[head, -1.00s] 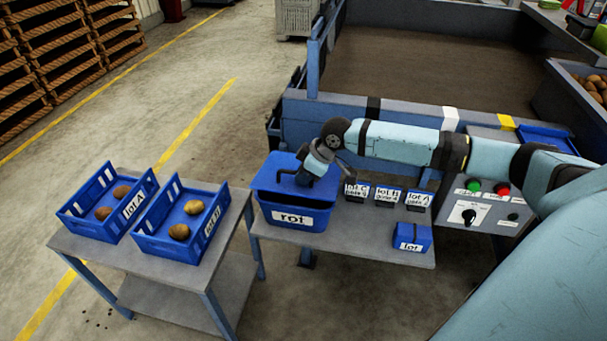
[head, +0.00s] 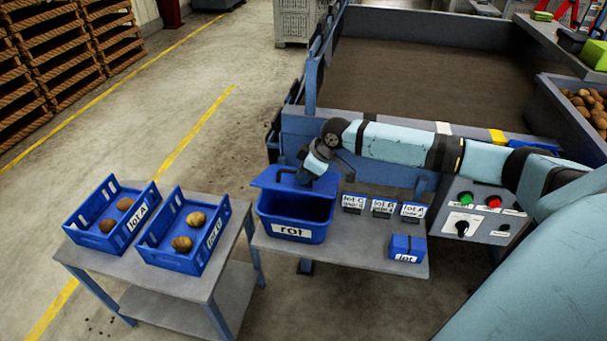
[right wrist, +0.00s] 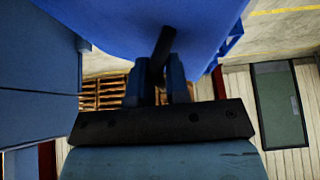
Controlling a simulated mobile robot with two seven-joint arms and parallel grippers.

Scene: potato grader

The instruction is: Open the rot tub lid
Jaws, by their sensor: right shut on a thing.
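The blue rot tub (head: 292,216) stands on the grey bench, its white "rot" label facing front. Its blue lid (head: 275,180) is raised and tilted up at the back, so the dark inside of the tub shows. My right gripper (head: 303,177) is at the lid. In the right wrist view, the gripper (right wrist: 160,75) is shut on a dark bar-like handle (right wrist: 162,48) on the blue lid (right wrist: 200,20). My left gripper is in neither view.
Lot A (head: 92,235) and lot B (head: 165,258) crates with potatoes sit on the left table. A control panel (head: 480,215) is at right.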

